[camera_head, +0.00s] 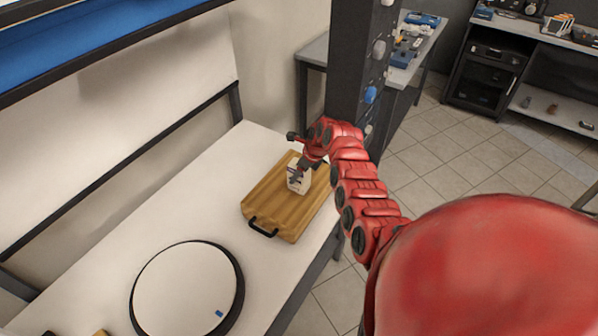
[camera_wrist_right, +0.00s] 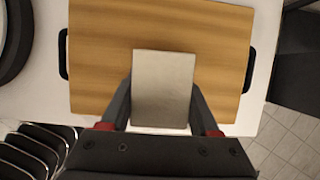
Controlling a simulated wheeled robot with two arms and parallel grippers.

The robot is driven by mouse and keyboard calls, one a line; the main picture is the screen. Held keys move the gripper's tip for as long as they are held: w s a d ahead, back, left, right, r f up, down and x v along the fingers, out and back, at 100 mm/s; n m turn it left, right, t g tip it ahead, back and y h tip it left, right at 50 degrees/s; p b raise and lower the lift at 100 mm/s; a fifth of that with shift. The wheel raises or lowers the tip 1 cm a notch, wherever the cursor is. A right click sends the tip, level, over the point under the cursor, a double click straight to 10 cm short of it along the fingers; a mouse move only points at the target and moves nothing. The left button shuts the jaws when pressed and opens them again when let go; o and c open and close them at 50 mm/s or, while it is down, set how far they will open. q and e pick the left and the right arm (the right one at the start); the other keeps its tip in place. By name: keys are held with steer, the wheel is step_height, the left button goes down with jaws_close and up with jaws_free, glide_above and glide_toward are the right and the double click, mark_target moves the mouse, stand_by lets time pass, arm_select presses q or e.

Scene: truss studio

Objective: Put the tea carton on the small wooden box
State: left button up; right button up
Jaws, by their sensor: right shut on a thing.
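The tea carton (camera_head: 298,178) is a small white box with dark print, held upright over a light-brown wooden board (camera_head: 262,204) with dark handles. My right gripper (camera_head: 301,168) is shut on it from above. In the right wrist view the carton (camera_wrist_right: 163,88) shows a plain pale face between the two fingers, over the wooden board (camera_wrist_right: 100,55). I cannot tell whether its bottom touches the board. No separate small wooden box shows clearly; a bit of light wood (camera_head: 101,333) is cut off at the lower left edge. My left gripper is out of view.
A round white disc with a dark rim (camera_head: 185,290) lies on the white table (camera_head: 205,190) nearer to me. A dark upright post (camera_head: 352,70) stands close behind my right arm. Several dark slats (camera_wrist_right: 35,150) show at the lower left of the right wrist view.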

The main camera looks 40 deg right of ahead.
steer(key=shift+f, duration=0.1)
steer(key=o, duration=1.4)
steer(key=shift+s+d+r, duration=0.1)
steer(key=shift+d+r, duration=0.05)
steer(key=shift+r, duration=0.45)
steer(key=b+v, duration=0.2)
steer(key=v, duration=0.9)
steer(key=shift+s, duration=0.1)
